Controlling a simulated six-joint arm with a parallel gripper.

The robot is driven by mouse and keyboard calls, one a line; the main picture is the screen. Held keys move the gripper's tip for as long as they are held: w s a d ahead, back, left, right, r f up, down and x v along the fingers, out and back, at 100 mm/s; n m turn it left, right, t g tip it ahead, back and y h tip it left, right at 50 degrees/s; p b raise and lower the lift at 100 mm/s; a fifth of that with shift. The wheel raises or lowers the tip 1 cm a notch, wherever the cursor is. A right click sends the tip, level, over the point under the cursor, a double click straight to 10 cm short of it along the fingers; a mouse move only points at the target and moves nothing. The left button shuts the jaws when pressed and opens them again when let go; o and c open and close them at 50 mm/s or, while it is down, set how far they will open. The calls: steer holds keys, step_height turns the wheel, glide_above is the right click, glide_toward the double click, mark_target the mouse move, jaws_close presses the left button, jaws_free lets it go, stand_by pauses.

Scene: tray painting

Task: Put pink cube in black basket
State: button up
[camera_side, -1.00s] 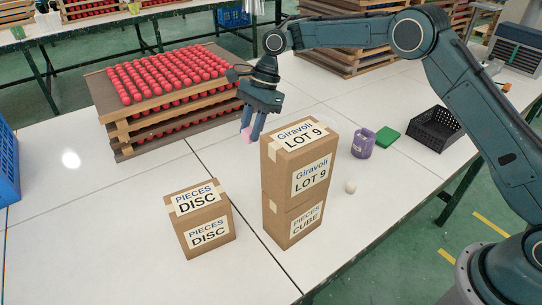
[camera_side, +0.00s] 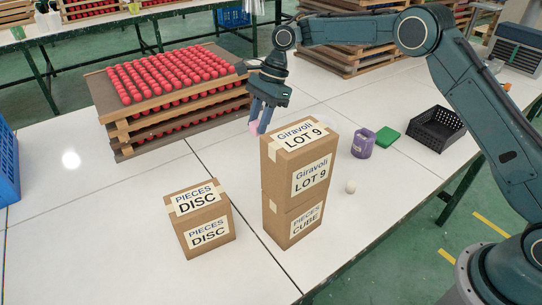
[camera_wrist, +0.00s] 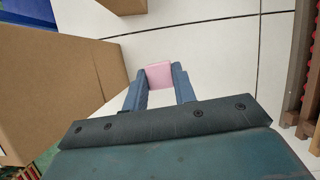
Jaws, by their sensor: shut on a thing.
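The pink cube (camera_side: 254,127) is held between the fingertips of my gripper (camera_side: 261,119), in the air just behind and left of the stacked boxes in the side view. In the wrist view the pink cube (camera_wrist: 160,75) sits between the two blue fingers of my gripper (camera_wrist: 159,82). The black basket (camera_side: 436,129) stands at the right side of the table, well to the right of my gripper. Its visible inside looks empty.
A DISC box (camera_side: 201,219) is front left. A purple container (camera_side: 363,143), a green block (camera_side: 387,138) and a white ball (camera_side: 351,187) lie right. Red-ball trays (camera_side: 170,80) stand behind left.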

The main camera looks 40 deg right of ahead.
steer(key=d+m+t+h, duration=0.2)
steer(key=d+m, duration=0.8)
steer(key=d, duration=2.5)
steer(key=s+d+m+t+h, duration=0.1)
steer(key=s+d+m, duration=0.2)
steer(key=s+d, duration=0.5)
steer(key=s+d+m+t+h, duration=0.1)
steer(key=s+d+m, duration=0.25)
steer(key=d, duration=0.85)
steer(key=s+d+m+t, duration=0.1)
steer(key=s+d+m, duration=0.1)
steer(key=s+d, duration=0.6)
steer(key=f, duration=0.5)
steer(key=w+d+f, duration=0.1)
steer(key=f, duration=0.9)
steer(key=shift+w+d, duration=0.25)
steer(key=shift+w, duration=0.15)
steer(key=shift+f, duration=0.1)
steer(key=shift+f, duration=2.05)
steer(key=shift+f, duration=0.1)
